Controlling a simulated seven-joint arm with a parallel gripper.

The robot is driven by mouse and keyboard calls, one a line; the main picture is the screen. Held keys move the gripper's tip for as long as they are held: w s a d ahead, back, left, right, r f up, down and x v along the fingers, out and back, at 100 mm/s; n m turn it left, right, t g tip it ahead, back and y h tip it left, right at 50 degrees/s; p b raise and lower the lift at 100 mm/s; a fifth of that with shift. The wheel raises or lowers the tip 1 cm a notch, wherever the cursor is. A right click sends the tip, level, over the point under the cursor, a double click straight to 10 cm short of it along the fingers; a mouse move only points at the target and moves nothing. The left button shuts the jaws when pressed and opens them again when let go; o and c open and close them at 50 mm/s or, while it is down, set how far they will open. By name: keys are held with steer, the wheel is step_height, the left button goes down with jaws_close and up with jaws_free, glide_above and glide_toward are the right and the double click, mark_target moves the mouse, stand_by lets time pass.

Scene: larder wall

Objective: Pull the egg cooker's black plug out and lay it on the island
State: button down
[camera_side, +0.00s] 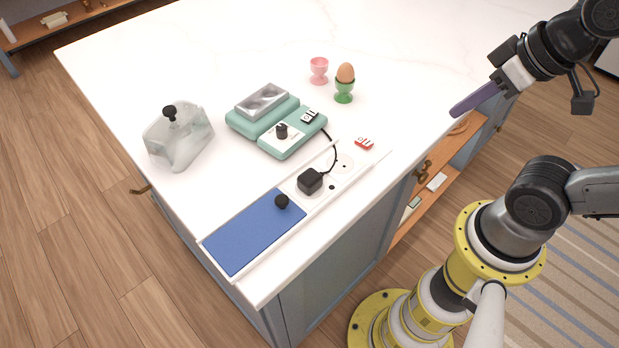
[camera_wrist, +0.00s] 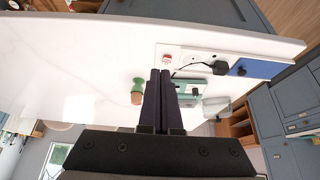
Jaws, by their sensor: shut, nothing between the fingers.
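The black plug (camera_side: 310,181) sits in a socket of the white panel (camera_side: 323,196) along the island's front edge. A black cord runs from it to the green egg cooker (camera_side: 270,122). The plug (camera_wrist: 221,69) and part of the cooker (camera_wrist: 188,86) also show in the wrist view, the cooker partly hidden by my fingers. My gripper (camera_side: 455,112) is shut and empty, raised near the island's right edge, well apart from the plug. Its two dark fingers (camera_wrist: 160,73) lie side by side in the wrist view. The white island top (camera_side: 190,60) is mostly bare.
A blue pad (camera_side: 254,232) with a black knob (camera_side: 282,201) lies left of the plug. A second socket (camera_side: 343,163) and a red switch (camera_side: 364,144) lie right. A green egg cup (camera_side: 344,97) holding an egg, a pink cup (camera_side: 319,70) and a clear container (camera_side: 180,138) stand behind.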

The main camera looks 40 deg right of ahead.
steer(key=c, duration=1)
jaws_free()
steer(key=shift+r+m, duration=0.1)
steer(key=shift+m, duration=0.2)
steer(key=o, duration=0.7)
steer(key=shift+m+g, duration=0.3)
steer(key=shift+m, duration=0.6)
steer(key=w+r, duration=0.1)
steer(key=w, duration=0.1)
steer(key=w+a+r, duration=0.1)
steer(key=w+r, duration=0.1)
steer(key=shift+w+a+r, duration=0.15)
steer(key=shift+w+r, duration=0.05)
steer(key=shift+w, duration=0.1)
steer(key=w+a+f+g, duration=0.3)
steer(key=w+a+f, duration=0.1)
steer(key=w+a, duration=0.7)
steer(key=a+f+n+g, duration=0.1)
steer(key=a+f, duration=0.1)
steer(key=a+f+n, duration=0.1)
steer(key=a+f, duration=0.2)
steer(key=shift+w+a+f+g, duration=0.2)
steer(key=shift+a+f+g, duration=0.1)
steer(key=shift+g, duration=0.1)
steer(key=shift+s+a+f, duration=0.15)
steer(key=shift+s+a, duration=0.05)
steer(key=shift+a, duration=0.15)
